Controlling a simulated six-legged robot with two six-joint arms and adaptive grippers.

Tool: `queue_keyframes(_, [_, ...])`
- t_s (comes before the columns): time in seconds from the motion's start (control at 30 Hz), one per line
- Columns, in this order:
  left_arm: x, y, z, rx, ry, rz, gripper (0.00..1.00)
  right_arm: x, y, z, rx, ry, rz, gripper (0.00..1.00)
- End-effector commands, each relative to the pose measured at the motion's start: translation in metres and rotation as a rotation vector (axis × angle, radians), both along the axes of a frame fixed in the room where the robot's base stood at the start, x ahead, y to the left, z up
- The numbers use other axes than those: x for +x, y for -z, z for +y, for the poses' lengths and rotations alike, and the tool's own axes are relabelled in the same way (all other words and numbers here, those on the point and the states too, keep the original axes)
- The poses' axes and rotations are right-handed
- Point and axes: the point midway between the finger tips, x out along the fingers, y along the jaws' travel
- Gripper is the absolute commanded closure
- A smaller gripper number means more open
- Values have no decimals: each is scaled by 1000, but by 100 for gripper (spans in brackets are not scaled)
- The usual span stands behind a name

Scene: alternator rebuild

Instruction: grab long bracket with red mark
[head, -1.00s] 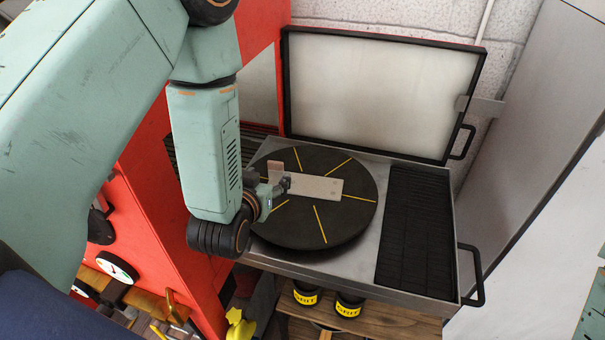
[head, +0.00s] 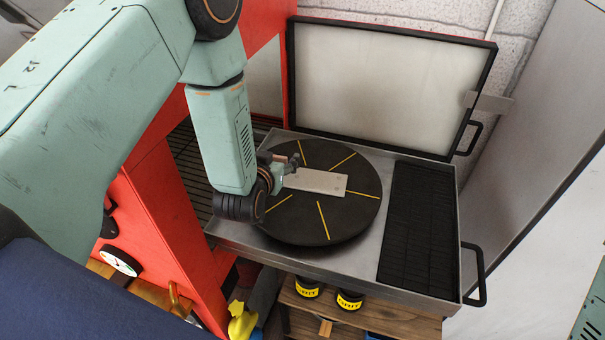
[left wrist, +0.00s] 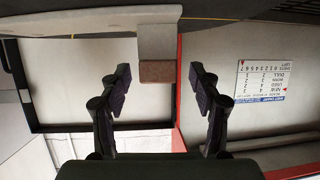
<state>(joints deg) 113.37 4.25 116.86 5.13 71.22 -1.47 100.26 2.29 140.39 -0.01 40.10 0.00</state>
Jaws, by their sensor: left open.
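The long bracket (head: 318,181) is a pale flat plate lying on the black round turntable (head: 310,225). My left gripper (head: 291,163) is open at the plate's left end, where it hides the bracket's upright tab in the head view. In the left wrist view the bracket (left wrist: 157,38) shows its tab with a brownish-red end patch (left wrist: 156,72). The patch lies between and just beyond the open fingers of the left gripper (left wrist: 160,84), with space on both sides. The fingers do not appear to touch it. My right gripper is not in view.
The turntable has yellow radial lines and sits in a metal tray cabinet (head: 365,255) with a raised lid (head: 390,80). A black slatted panel (head: 418,225) lies at right. A red frame (head: 150,200) stands close to my left arm. Black jars (head: 349,301) stand on a wooden shelf below.

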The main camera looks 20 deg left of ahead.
Motion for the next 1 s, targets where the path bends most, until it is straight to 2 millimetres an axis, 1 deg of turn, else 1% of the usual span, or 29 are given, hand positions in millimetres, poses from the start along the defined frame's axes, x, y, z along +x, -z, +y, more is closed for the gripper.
queue_keyframes(0.1, [6,3,1,1,0,1,37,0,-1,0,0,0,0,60])
queue_keyframes(0.33, [8,3,1,1,0,1,38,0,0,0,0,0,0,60])
queue_keyframes(1.0, [8,3,1,0,1,1,95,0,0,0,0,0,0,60])
